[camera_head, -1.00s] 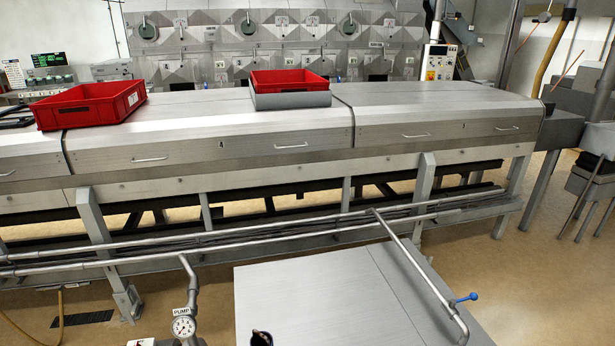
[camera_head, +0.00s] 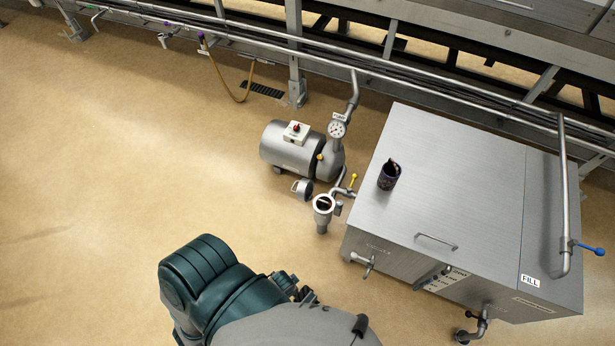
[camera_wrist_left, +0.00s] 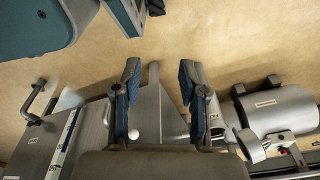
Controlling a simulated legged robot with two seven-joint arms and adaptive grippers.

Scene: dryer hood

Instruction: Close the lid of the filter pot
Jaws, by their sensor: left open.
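The filter pot (camera_head: 323,205) is a small grey pot with a pale round rim and a dark inside, left of the metal tank in the head view. Its round grey lid (camera_head: 302,187) stands open, tilted to the left of the rim. In the wrist view my left gripper (camera_wrist_left: 159,78) is open, with nothing between its blue-padded fingers. The right finger hides part of a grey body there, and I cannot tell whether the lid shows. The head view shows my teal and grey arm low in the picture, but no clear fingertips. My right gripper is not in view.
The pump (camera_head: 288,150) lies just behind the lid. The metal tank (camera_head: 450,185) stands to the right with a dark mug (camera_head: 389,176) on top. The floor (camera_head: 110,180) to the left is clear.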

